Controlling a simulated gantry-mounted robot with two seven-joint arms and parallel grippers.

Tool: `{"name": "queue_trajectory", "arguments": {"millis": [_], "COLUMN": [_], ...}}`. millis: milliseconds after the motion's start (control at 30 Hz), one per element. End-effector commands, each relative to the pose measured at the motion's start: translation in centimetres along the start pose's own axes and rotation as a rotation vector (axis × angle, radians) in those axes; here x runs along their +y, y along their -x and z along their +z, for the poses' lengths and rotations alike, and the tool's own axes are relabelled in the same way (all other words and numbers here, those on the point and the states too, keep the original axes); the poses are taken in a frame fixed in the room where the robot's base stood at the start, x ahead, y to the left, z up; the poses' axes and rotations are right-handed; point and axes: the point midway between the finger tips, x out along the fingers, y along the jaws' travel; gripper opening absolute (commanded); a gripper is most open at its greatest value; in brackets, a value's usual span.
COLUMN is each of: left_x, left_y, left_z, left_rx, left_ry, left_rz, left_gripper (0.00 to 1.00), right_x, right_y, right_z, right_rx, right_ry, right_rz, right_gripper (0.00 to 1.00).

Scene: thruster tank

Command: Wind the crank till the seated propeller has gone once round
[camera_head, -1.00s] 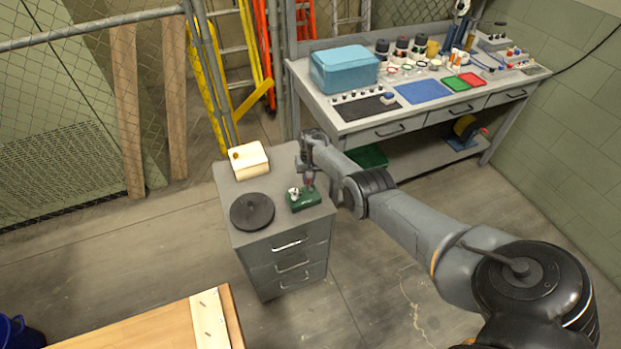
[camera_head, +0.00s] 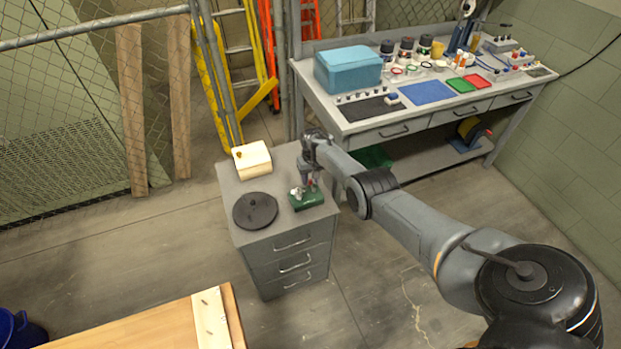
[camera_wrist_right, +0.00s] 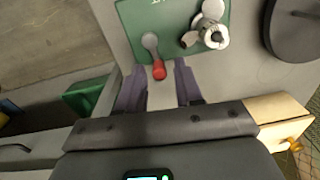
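A green crank unit (camera_head: 311,200) stands on the grey drawer cabinet and fills the top of the right wrist view (camera_wrist_right: 188,50). A silver propeller (camera_wrist_right: 207,28) sits on it, small in the head view (camera_head: 297,193). The crank (camera_wrist_right: 151,44) is a short grey arm ending in a red knob (camera_wrist_right: 159,70), which points toward my gripper. My right gripper (camera_wrist_right: 160,68) is open. Its two fingers lie on either side of the red knob, with visible gaps. In the head view my right gripper (camera_head: 309,178) hangs over the unit's back edge. My left gripper is not in view.
On the cabinet (camera_head: 282,175), a black round disc (camera_head: 255,211) lies left of the unit and a cream box (camera_head: 252,160) stands at the back left. A workbench (camera_head: 350,117) with a blue case (camera_head: 348,69) stands behind. A wooden table (camera_head: 165,325) is at the front left.

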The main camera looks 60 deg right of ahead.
Motion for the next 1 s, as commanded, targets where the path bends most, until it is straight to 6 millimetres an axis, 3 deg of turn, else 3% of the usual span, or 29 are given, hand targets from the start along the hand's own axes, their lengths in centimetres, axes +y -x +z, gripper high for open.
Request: {"name": "queue_trajectory", "arguments": {"millis": [467, 1000], "left_x": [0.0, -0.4], "left_y": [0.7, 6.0], "left_z": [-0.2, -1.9], "left_rx": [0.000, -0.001], "left_ry": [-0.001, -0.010], "left_rz": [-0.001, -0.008], "left_gripper": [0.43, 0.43], "right_x": [0.1, 0.0], "right_y": [0.7, 8.7], "right_z": [0.1, 0.1], "right_rx": [0.000, 0.001], "right_ry": [-0.001, -0.001], "right_rz": [0.001, 0.001], "right_gripper": [0.43, 0.43]}}
